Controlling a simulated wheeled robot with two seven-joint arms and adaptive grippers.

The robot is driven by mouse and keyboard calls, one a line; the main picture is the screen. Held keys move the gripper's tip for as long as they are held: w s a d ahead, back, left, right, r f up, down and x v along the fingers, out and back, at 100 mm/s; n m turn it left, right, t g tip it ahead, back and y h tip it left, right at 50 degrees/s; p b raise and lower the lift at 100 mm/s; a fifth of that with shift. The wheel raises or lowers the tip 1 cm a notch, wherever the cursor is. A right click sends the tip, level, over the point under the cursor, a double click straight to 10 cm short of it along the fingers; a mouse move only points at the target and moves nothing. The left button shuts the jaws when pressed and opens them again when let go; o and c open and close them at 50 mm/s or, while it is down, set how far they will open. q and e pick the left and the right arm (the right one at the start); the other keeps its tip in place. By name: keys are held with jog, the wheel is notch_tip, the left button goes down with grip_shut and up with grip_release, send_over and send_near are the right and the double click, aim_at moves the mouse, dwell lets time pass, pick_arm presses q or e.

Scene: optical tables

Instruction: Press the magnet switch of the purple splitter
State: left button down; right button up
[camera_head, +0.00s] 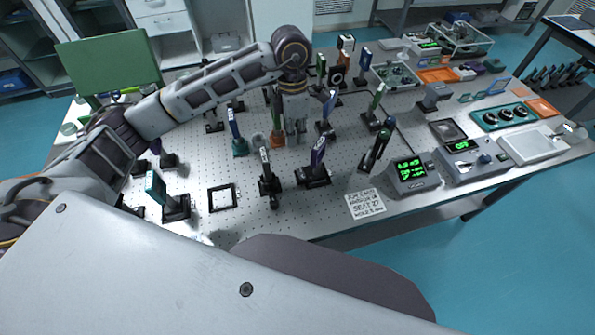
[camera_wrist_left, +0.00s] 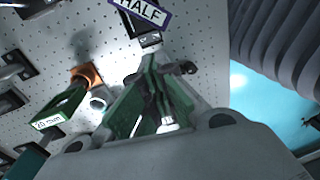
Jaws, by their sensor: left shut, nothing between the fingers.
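The purple splitter (camera_head: 318,152) is an upright purple-edged plate on a black base (camera_head: 314,178), near the front middle of the perforated table. In the left wrist view its purple frame, marked HALF (camera_wrist_left: 141,10), shows at the top, cut off by the picture edge. My left gripper (camera_head: 297,138) points down, just behind and left of the splitter. In the left wrist view its green-lined fingers (camera_wrist_left: 152,62) are shut and empty, with tips close to the splitter's mount. I cannot make out the magnet switch clearly. My right gripper is not in view.
A black post mount (camera_head: 268,184) stands left of the splitter. A green-display meter (camera_head: 411,174) and a paper note (camera_head: 365,203) are on the right.

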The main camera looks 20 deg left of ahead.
pick_arm(q)
jog(key=shift+f, duration=0.15)
dwell(0.4)
jog(key=p, duration=0.3)
send_near(301, 173)
jog(key=s+f, duration=0.2)
jog(key=f, duration=0.1)
jog(key=s+f, duration=0.1)
jog(key=f, duration=0.1)
jog(key=shift+d+f, duration=0.1)
jog(key=shift+f, duration=0.8)
